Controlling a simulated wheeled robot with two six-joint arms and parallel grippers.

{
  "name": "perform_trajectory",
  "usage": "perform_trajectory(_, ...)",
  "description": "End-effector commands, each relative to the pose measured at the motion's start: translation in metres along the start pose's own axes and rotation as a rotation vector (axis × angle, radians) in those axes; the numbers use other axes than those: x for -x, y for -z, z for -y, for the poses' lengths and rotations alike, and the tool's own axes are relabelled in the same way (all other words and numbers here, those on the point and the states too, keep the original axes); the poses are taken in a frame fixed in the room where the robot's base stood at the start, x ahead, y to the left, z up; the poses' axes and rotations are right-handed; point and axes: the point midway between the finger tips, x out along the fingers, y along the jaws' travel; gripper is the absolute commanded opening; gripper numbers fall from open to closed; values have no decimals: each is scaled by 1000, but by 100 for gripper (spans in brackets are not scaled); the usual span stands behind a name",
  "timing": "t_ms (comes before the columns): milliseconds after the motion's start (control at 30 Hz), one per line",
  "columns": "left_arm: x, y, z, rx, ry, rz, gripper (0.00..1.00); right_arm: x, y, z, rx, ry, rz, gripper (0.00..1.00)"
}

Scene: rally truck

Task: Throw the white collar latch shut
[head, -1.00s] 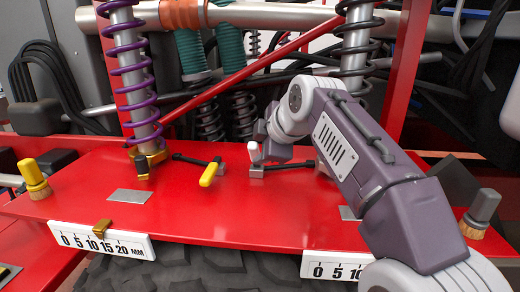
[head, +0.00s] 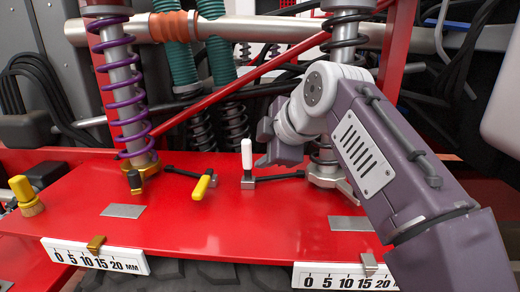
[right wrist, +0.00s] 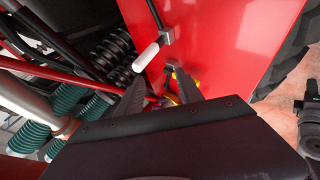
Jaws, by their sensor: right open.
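The white collar latch (head: 247,153) has its white handle standing up from a small metal block on the red plate (head: 275,222). A black rod runs right from the block to the silver collar (head: 328,178) at the foot of the right shock absorber. In the right wrist view the white handle (right wrist: 146,56) lies above the fingers, apart from them. My right gripper (head: 264,145) is open and empty, just right of the handle in the head view; its two fingers show in the right wrist view (right wrist: 157,92). My left gripper is not in view.
A yellow-handled latch (head: 202,186) lies left of the white one, its rod running to the gold collar (head: 140,168) under the purple spring. A yellow knob (head: 27,195) stands at far left. Scales (head: 95,255) line the plate's front edge. A red bar crosses behind.

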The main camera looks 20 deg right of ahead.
Motion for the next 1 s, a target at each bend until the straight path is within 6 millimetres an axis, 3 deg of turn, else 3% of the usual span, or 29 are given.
perform_trajectory(300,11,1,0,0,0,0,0,24,0,-3,1,0,0,44)
perform_trajectory(867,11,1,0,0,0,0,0,24,0,-3,1,0,0,44)
perform_trajectory(1000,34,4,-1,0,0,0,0,39,6,-19,1,0,0,44)
